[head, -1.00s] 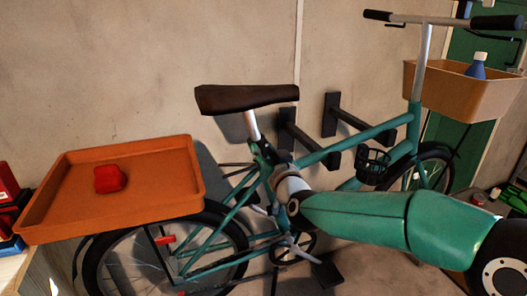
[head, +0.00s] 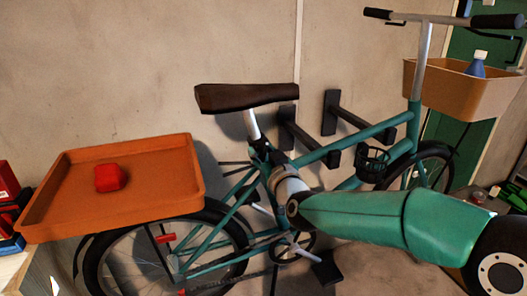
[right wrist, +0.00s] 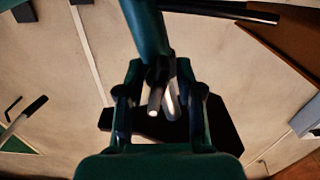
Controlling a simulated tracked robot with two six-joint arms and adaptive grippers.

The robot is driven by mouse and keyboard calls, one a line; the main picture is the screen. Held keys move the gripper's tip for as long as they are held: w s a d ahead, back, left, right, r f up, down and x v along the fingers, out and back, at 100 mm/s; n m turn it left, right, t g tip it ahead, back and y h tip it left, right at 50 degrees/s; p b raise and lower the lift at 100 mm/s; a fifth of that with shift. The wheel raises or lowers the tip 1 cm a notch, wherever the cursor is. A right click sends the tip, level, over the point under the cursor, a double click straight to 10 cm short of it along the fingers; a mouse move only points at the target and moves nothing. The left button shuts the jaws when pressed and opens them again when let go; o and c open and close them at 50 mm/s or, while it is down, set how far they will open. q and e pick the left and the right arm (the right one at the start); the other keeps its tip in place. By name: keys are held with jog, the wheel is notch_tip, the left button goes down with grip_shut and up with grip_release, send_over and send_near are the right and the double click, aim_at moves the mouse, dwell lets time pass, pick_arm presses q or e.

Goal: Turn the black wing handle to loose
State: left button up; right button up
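The bike's silver seat post (head: 252,124) stands under the dark saddle (head: 246,97). My right gripper (head: 260,156) is at the top of the seat tube, just below the post, and covers the clamp area in the head view. In the right wrist view its two fingers (right wrist: 158,78) stand apart on either side of a small dark part at the clamp, under the teal tube (right wrist: 146,28). This dark part (right wrist: 160,74) may be the black wing handle; its outline and its angle are unclear. I cannot tell whether the fingers touch it. My left gripper is out of view.
An orange tray (head: 190,147) with a red object (head: 110,177) sits over the rear wheel. A tan basket (head: 462,94) with a blue bottle (head: 476,66) is at the front. Black wall brackets (head: 345,117) stick out beside the frame.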

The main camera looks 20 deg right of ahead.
jog(key=shift+r, duration=0.25)
jog(key=shift+s+d, duration=0.1)
jog(key=shift+s, duration=0.4)
jog(key=s, duration=1.1)
jog(key=shift+d+f, duration=0.1)
